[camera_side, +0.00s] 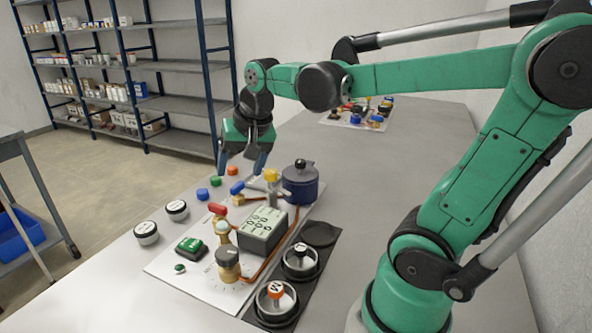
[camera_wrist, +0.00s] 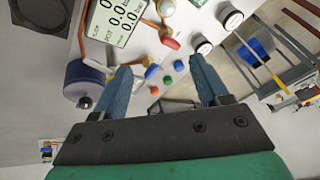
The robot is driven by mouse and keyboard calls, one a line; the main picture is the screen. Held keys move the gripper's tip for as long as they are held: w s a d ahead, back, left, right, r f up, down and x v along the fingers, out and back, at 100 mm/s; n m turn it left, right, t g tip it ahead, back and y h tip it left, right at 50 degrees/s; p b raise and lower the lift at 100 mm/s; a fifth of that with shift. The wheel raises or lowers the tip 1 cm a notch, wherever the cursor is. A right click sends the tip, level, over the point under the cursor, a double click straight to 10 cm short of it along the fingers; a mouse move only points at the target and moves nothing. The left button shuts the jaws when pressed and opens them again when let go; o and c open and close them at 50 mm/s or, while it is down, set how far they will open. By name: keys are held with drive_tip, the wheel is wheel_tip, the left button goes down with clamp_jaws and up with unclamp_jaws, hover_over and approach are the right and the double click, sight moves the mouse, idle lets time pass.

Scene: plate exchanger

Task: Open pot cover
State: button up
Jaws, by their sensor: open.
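The pot (camera_side: 302,190) is dark blue and stands upright at the back right of the white panel. Its cover is on and has a round black knob (camera_side: 300,164). In the wrist view the pot (camera_wrist: 78,72) is left of my gripper, and the knob (camera_wrist: 85,103) shows beside the left finger. My gripper (camera_side: 241,166) is open and empty, its fingers pointing down, left of the pot and apart from the knob.
A grey display box (camera_side: 262,231) and copper pipes stand in front of the pot.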

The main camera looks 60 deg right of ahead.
sight(301, 160)
drive_tip(key=d+m+g, duration=0.1)
drive_tip(key=d+m, duration=0.2)
drive_tip(key=d, duration=0.1)
drive_tip(key=w+d+m+g, duration=0.1)
drive_tip(key=d+m, duration=0.3)
drive_tip(key=d+m+g, duration=0.1)
drive_tip(key=d+m, duration=0.2)
drive_tip(key=d, duration=0.1)
drive_tip(key=shift+w+d, duration=0.15)
drive_tip(key=shift+d, duration=0.15)
drive_tip(key=s+d+m, duration=0.1)
drive_tip(key=d+m, duration=0.1)
drive_tip(key=d, duration=0.1)
drive_tip(key=d+f+m+g+y, duration=0.1)
drive_tip(key=d+m, duration=0.1)
drive_tip(key=m, duration=0.1)
drive_tip(key=s+d+f+m, duration=0.1)
drive_tip(key=d+m, duration=0.1)
drive_tip(key=d, duration=0.1)
drive_tip(key=shift+s+d+f+m+g, duration=0.2)
drive_tip(key=shift+s+d+m+g, duration=0.1)
drive_tip(key=shift+d, duration=0.05)
drive_tip(key=shift+s+d+f, duration=0.1)
drive_tip(key=shift+d+f, duration=0.1)
drive_tip(key=shift+f, duration=2.65)
drive_tip(key=shift+c, duration=0.3)
clamp_jaws()
